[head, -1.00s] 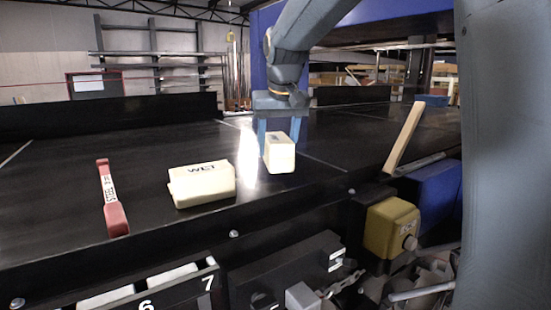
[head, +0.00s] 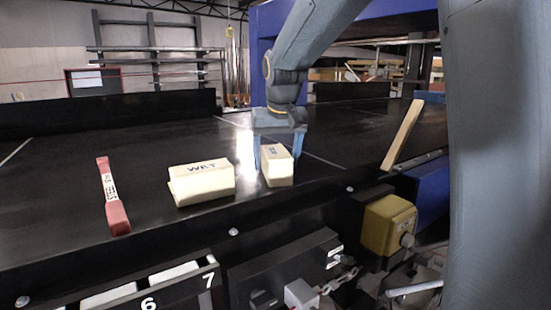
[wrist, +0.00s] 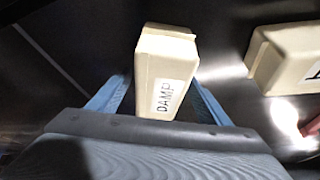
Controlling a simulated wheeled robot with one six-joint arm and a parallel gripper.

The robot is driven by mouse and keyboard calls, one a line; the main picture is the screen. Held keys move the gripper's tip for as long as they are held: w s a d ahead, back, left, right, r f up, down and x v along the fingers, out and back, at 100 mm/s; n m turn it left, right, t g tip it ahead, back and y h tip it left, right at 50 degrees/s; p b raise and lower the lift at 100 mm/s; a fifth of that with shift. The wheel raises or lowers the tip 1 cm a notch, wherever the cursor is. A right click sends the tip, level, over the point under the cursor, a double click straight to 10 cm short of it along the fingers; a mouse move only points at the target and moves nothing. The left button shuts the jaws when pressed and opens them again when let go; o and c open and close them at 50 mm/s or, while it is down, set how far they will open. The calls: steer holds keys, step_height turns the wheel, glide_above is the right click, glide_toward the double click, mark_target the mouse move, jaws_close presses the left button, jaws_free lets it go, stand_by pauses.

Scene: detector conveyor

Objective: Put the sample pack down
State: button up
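The sample pack (head: 278,170) is a cream box with a label that reads DAMP in the wrist view (wrist: 165,70). It is at the front part of the black conveyor belt (head: 330,135), right of another cream pack. My gripper (head: 279,155) points down over it, with one blue finger at each side of the pack.
A cream pack marked WET (head: 202,185) lies just left of the sample pack. A yellow switch box (head: 390,222) is below the belt edge. The belt behind is clear.

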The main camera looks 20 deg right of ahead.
steer(key=shift+s+r, duration=0.15)
steer(key=shift+r, duration=0.45)
steer(key=b+v, duration=0.2)
steer(key=v, duration=0.9)
